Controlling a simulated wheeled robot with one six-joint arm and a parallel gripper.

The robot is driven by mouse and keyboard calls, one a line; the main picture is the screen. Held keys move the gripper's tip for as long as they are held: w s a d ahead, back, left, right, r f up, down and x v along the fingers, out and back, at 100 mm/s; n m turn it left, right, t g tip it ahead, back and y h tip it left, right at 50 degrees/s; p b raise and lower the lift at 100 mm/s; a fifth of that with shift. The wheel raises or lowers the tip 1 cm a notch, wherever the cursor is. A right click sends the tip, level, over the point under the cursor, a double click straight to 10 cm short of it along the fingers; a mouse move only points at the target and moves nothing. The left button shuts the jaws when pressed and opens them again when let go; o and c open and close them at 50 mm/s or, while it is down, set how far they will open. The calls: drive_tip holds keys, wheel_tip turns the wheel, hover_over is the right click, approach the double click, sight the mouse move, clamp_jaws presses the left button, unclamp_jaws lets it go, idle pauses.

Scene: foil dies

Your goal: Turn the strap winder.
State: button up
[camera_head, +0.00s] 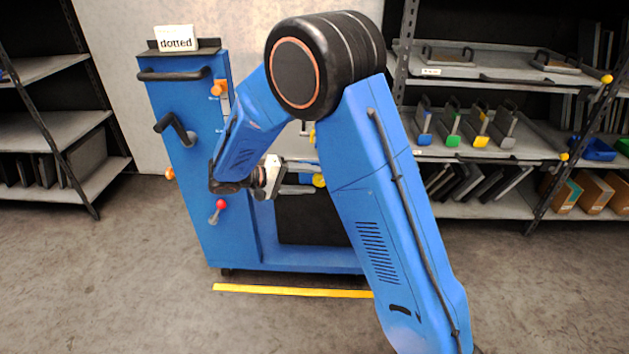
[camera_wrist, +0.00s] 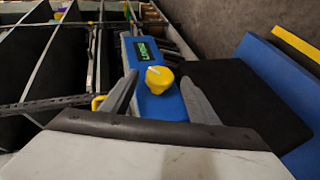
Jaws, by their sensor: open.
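A yellow knob (camera_wrist: 159,79) with a pale mark on top sits on a blue panel below a green-lit display (camera_wrist: 146,50). I take it to be the strap winder, though no label says so. In the head view the knob (camera_head: 319,181) shows only partly beside my arm. My gripper (camera_head: 304,177) is open in front of the blue cart (camera_head: 200,170), pointing right toward the knob. In the wrist view one finger of my gripper (camera_wrist: 158,86) is on each side of the knob. I cannot tell whether either finger touches it.
The cart also carries a black bar (camera_head: 172,75), a black crank-like handle (camera_head: 175,128), an orange knob (camera_head: 217,90) and a red-tipped lever (camera_head: 220,205). A yellow floor strip (camera_head: 290,290) lies in front. Shelves stand on both sides; the near floor is clear at left.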

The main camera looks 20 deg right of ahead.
drive_tip(key=v, duration=1.5)
drive_tip(key=shift+a+r, duration=0.15)
drive_tip(key=m+t+y, duration=0.3)
drive_tip(key=y, duration=1)
approach(320, 175)
drive_tip(key=x, duration=1)
drive_tip(key=c, duration=1)
